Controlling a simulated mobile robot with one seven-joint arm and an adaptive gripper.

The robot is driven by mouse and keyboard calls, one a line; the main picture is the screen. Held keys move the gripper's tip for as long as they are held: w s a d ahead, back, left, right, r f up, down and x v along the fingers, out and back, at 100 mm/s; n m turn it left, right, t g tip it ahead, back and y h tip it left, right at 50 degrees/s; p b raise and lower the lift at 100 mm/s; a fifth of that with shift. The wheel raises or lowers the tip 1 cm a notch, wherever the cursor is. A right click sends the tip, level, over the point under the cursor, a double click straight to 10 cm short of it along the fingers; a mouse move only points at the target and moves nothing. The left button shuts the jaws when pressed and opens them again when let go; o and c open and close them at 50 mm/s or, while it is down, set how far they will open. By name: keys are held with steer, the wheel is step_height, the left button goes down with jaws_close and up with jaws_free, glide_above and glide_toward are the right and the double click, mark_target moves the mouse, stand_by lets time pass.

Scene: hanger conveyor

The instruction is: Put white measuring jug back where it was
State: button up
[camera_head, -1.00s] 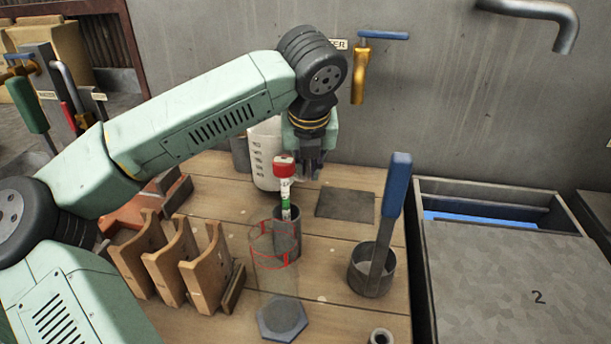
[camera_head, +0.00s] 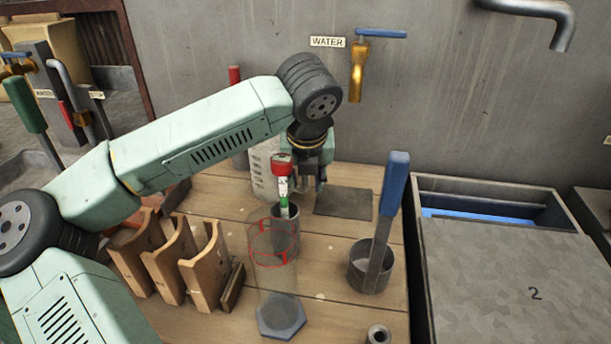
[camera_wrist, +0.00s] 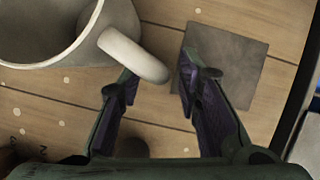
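The white measuring jug (camera_head: 262,175) with dark scale marks stands on the wooden table towards the wall, partly hidden by my arm and a red-capped tube. In the wrist view the jug (camera_wrist: 45,55) is at the upper left, and its handle (camera_wrist: 135,55) points towards my fingertips. My gripper (camera_head: 309,182) points down to the right of the jug, near a dark square mat (camera_head: 343,203). In the wrist view my gripper (camera_wrist: 158,82) has its fingers spread, with the handle's end at the gap between the tips. The jug is left of the mat, not on it.
The red-capped tube (camera_head: 282,168) stands in a grey cup (camera_head: 285,240) before the jug. Nearer are a clear cylinder (camera_head: 272,268), brown curved holders (camera_head: 170,265) and a pot (camera_head: 369,280) with a blue-handled tool. A water tap (camera_head: 358,75) is on the wall. The mat is bare.

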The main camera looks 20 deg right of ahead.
steer(key=b+v, duration=0.1)
steer(key=v, duration=1.1)
steer(key=shift+b, duration=0.3)
steer(key=shift+r, duration=0.1)
